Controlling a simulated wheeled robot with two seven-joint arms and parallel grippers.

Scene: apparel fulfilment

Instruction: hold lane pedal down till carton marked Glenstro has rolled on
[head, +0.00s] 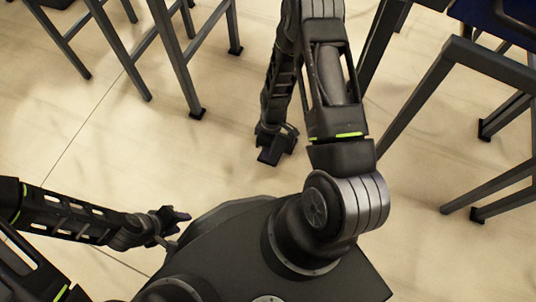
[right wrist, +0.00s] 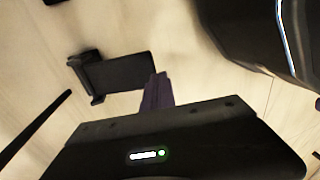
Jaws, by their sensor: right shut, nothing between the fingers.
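The lane pedal is a flat black plate with a bracket at one end, on the floor in the right wrist view (right wrist: 122,74). In the head view it is the dark shape (head: 276,155) below the end of my right arm. My right gripper (right wrist: 157,90) is shut and empty, its fingertips at the pedal's near edge. I cannot tell whether they touch it or whether the pedal is down. My left gripper (head: 182,226) is over the floor at the left, clear of the pedal; its jaw opening is unclear. No carton marked Glenstro is in view.
Dark metal stand legs (head: 180,60) rise at the upper left. More legs (head: 440,80) stand at the right, under a dark blue object (head: 500,18) cut off by the edge. Pale floor (head: 110,140) is open between them.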

